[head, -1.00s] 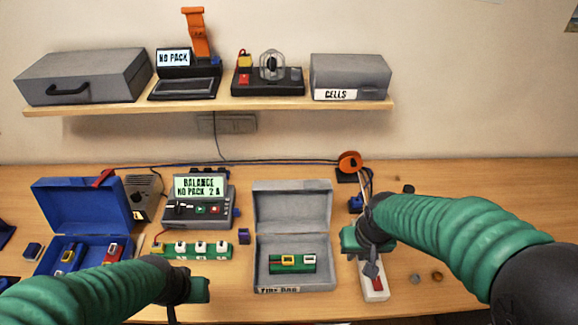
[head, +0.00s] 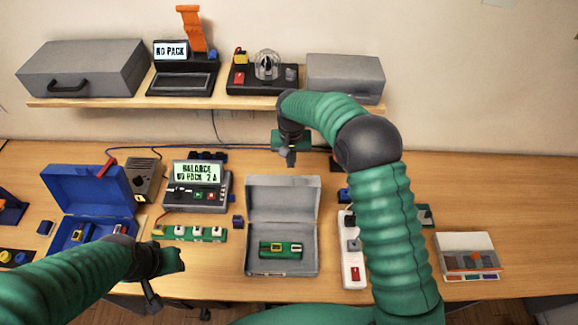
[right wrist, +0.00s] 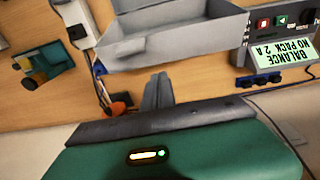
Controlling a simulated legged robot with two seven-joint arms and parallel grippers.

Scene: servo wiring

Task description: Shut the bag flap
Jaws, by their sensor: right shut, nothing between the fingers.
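The grey bag (head: 281,262) stands open on the table in the middle of the head view. Its flap (head: 283,205) is raised upright at the back. A green battery pack (head: 281,250) with yellow and white parts lies inside. My right gripper (head: 291,158) is shut and empty, above and behind the flap's top edge, apart from it. In the right wrist view its fingers (right wrist: 157,92) point toward the grey bag (right wrist: 175,45). My left gripper (head: 150,292) is at the lower left, in front of the blue box; its finger opening is unclear.
An open blue box (head: 90,195) and a balance charger (head: 197,185) stand left of the bag. A white power strip (head: 353,268) lies to its right, partly behind my right arm. A shelf (head: 200,100) with cases runs above the table. A white box (head: 468,257) lies at the right.

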